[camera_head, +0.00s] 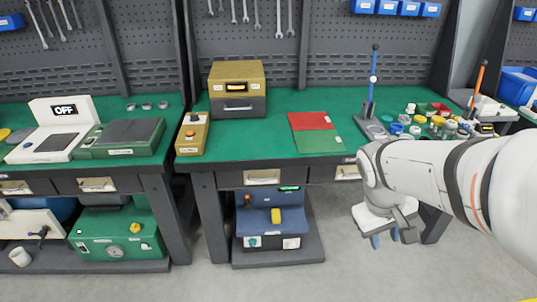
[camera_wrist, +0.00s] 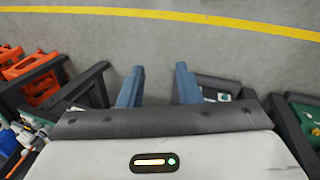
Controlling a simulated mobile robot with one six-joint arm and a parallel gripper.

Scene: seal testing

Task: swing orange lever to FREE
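The orange lever (camera_head: 479,82) stands at the right end of the green bench in the head view. It leans to the right at its top, which has a dark knob. Its lower end meets a pale base (camera_head: 491,108); any FREE marking is too small to read. My gripper (camera_head: 383,240) hangs in front of the bench, below and to the left of the lever, pointing down. In the wrist view my gripper (camera_wrist: 158,82) has its two blue fingers apart with only grey floor between them. The lever cannot be made out in the wrist view.
A blue lever (camera_head: 373,80) stands on a grey base left of the orange one. Several colored caps and jars (camera_head: 436,122) crowd the bench between them. A red and green mat (camera_head: 316,132) lies further left. My arm covers the bench's front right part.

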